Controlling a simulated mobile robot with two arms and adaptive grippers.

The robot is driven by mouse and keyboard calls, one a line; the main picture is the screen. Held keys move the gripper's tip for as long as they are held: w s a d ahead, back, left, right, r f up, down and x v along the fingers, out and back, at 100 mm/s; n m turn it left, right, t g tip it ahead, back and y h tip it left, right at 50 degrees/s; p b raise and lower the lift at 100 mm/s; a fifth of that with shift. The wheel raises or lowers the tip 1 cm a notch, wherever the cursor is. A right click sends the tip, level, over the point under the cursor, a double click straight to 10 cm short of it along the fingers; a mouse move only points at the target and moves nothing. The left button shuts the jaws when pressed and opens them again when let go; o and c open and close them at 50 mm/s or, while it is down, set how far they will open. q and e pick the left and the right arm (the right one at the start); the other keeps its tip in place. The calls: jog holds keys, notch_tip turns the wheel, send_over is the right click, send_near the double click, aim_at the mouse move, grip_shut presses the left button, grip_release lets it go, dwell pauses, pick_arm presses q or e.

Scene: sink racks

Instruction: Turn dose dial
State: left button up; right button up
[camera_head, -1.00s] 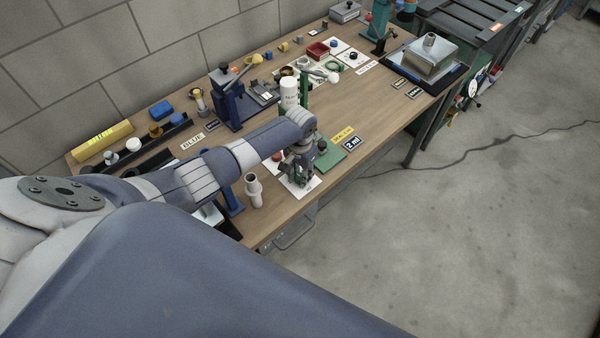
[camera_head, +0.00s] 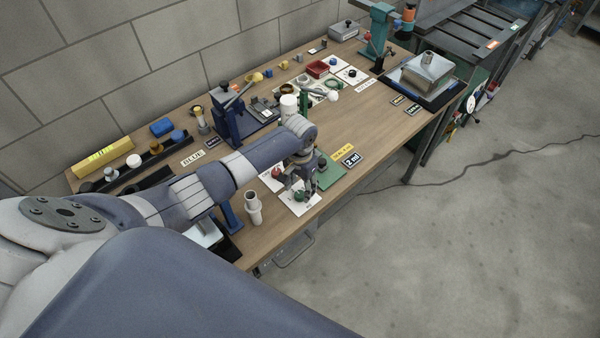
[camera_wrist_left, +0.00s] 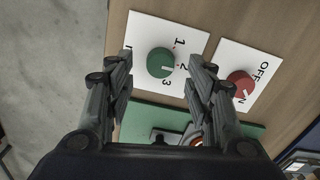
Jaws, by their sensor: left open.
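The dose dial is a round green knob (camera_wrist_left: 161,62) on a white card (camera_wrist_left: 193,40) marked 1, 2 and 3. Its white mark appears to point toward the 2. The dial (camera_head: 299,196) also shows in the head view near the table's front edge. My left gripper (camera_wrist_left: 160,62) is open, with one finger on each side of the dial in the wrist view. I cannot tell how far its tips are above the card, and no contact is visible. In the head view the left gripper (camera_head: 297,184) is over the dial card. My right gripper is not in view.
A red knob (camera_wrist_left: 240,84) on an OFF/ON card stands beside the dial card. A green plate (camera_head: 329,176), a "2 ml" label (camera_head: 351,160) and a white pipe piece (camera_head: 253,203) are nearby. A white bottle (camera_head: 289,107) stands behind my arm.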

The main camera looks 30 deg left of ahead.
aim_at(300, 193)
pick_arm(q)
notch_tip(300, 193, up, 9)
dwell(0.3)
dwell(0.4)
